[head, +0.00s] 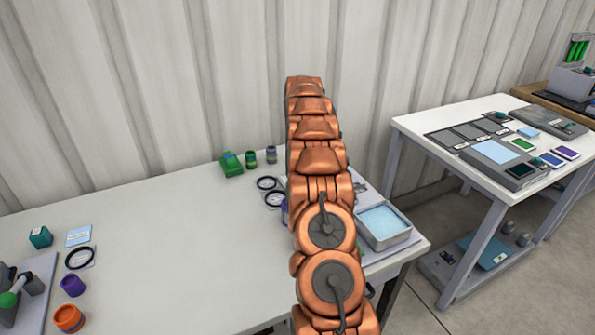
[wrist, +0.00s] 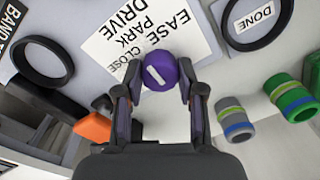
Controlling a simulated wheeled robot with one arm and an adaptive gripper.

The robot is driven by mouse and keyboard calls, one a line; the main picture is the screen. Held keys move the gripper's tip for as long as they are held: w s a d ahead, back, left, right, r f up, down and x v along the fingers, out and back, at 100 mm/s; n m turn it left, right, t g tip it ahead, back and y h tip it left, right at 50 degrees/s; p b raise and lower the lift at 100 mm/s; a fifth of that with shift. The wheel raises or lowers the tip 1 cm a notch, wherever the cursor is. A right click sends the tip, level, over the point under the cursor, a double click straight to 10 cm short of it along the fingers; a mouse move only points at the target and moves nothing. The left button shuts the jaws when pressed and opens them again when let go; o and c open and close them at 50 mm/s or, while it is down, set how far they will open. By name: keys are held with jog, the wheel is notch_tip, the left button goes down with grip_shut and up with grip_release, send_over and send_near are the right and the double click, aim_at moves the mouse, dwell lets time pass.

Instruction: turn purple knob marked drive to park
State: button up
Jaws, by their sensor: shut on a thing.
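The purple knob (wrist: 160,72) stands in the upper middle of the wrist view, with a short white line slanting across its top. My gripper (wrist: 161,86) is shut on it, one dark finger on each side. A white card (wrist: 190,28) behind the knob bears the words EASE, PARK, DRIVE and CLOSE, tilted in the picture. I cannot tell which word the white line points at. In the head view, my arm hides the gripper and most of the area around it.
Black rings lie left (wrist: 42,62) and right (wrist: 258,20) of the knob; the right one surrounds a DONE card. A banded cylinder (wrist: 237,122), a green one (wrist: 290,100) and an orange piece (wrist: 92,127) are close. A tray (head: 412,238) stands right of my arm.

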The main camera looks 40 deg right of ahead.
jog(key=shift+d, duration=0.1)
dwell(0.3)
jog(key=o, duration=1.1)
jog(key=shift+o, duration=0.2)
jog(key=shift+r, duration=0.1)
jog(key=shift+r, duration=3.65)
jog(key=shift+s, duration=0.1)
